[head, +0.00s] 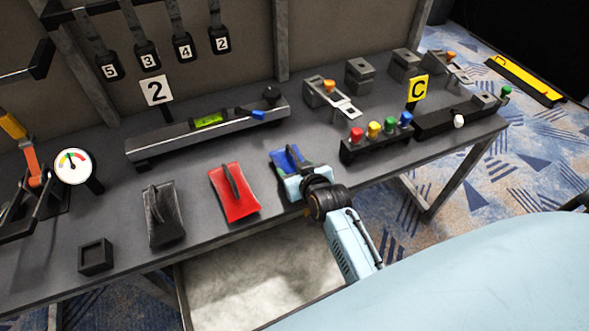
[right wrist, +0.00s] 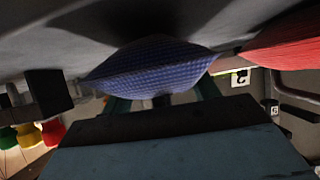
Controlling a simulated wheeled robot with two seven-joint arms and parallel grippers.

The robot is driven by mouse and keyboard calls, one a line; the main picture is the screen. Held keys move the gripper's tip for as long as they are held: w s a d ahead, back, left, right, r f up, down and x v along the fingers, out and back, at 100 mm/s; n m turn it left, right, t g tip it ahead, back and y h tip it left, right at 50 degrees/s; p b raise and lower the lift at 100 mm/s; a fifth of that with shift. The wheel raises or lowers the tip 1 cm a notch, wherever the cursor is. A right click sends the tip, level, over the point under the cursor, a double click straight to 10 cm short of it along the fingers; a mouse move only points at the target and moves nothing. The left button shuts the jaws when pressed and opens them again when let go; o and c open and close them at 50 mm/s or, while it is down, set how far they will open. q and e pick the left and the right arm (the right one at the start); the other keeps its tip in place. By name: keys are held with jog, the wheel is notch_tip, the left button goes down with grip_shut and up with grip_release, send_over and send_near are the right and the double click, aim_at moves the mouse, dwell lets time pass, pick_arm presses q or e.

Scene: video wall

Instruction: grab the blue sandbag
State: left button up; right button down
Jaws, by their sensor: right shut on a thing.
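The blue sandbag (head: 282,158) lies at the right end of a row of three bags on the dark table, partly hidden by my right gripper (head: 297,173). The gripper reaches in from the front edge and is shut on the bag. In the right wrist view the blue sandbag (right wrist: 152,62) fills the upper middle, with greenish fingers on either side below it. I cannot tell whether the bag is clear of the table. My left gripper is not in view.
A red sandbag (head: 234,192) and a black sandbag (head: 163,214) lie to the left. A rack of coloured knobs (head: 376,143) stands close on the right. A long metal bar fixture (head: 185,138) lies behind. A small black box (head: 95,256) is at front left.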

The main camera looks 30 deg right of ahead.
jog(key=shift+w+r, duration=0.1)
jog(key=shift+r, duration=0.2)
